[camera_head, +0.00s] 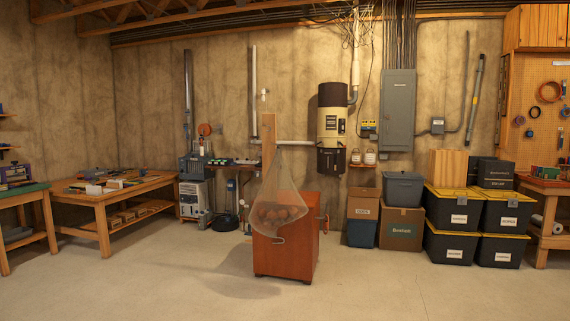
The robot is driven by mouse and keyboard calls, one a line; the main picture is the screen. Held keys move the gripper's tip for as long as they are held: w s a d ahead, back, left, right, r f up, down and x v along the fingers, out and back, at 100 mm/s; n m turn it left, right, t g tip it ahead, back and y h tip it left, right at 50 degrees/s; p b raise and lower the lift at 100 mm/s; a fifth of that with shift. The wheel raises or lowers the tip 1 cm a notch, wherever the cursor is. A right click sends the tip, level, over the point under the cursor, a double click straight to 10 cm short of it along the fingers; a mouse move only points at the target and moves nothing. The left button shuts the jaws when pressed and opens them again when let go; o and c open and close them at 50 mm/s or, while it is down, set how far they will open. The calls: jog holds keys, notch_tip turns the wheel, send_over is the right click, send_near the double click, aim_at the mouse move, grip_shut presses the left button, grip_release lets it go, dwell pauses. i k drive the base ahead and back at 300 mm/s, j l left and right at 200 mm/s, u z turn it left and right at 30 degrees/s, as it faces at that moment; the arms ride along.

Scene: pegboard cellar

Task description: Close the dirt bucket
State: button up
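I cannot tell for sure which thing is the dirt bucket. A reddish-brown wooden cabinet (285,259) stands alone on the floor near the centre. A small handle shows on its front, and a red valve-like or handle-like part (325,224) is at its right side. A pale see-through net bag (279,195) with several brown round things in it hangs in front of the cabinet's top and hides part of it. A grey tub (403,190) sits on a cardboard box at the back wall; whether it has a lid is unclear. My gripper is not in view.
Wooden workbenches (103,199) with tools stand at left. Black bins with yellow lids (459,206) and cardboard boxes (401,228) are stacked at right. A grey machine (194,198) stands by the wall. The concrete floor (400,285) in front is clear.

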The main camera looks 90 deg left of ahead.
aim_at(330, 162)
jog(key=u, duration=2.65)
jog(key=i+z, duration=0.15)
jog(key=i, duration=2.7)
jog(key=i+z, duration=0.15)
jog(key=i, duration=0.55)
jog(key=i+j+z, duration=0.15)
jog(key=i, duration=0.55)
jog(key=i+j+z, duration=0.15)
jog(key=i, duration=0.55)
jog(key=i+l+z, duration=0.1)
jog(key=i, duration=0.7)
jog(key=i+l+z, duration=0.1)
jog(key=i, duration=0.7)
jog(key=i+j+u, duration=0.15)
jog(key=i+u, duration=0.7)
jog(key=i+l+u, duration=0.1)
jog(key=i+u, duration=0.35)
jog(key=i, duration=0.45)
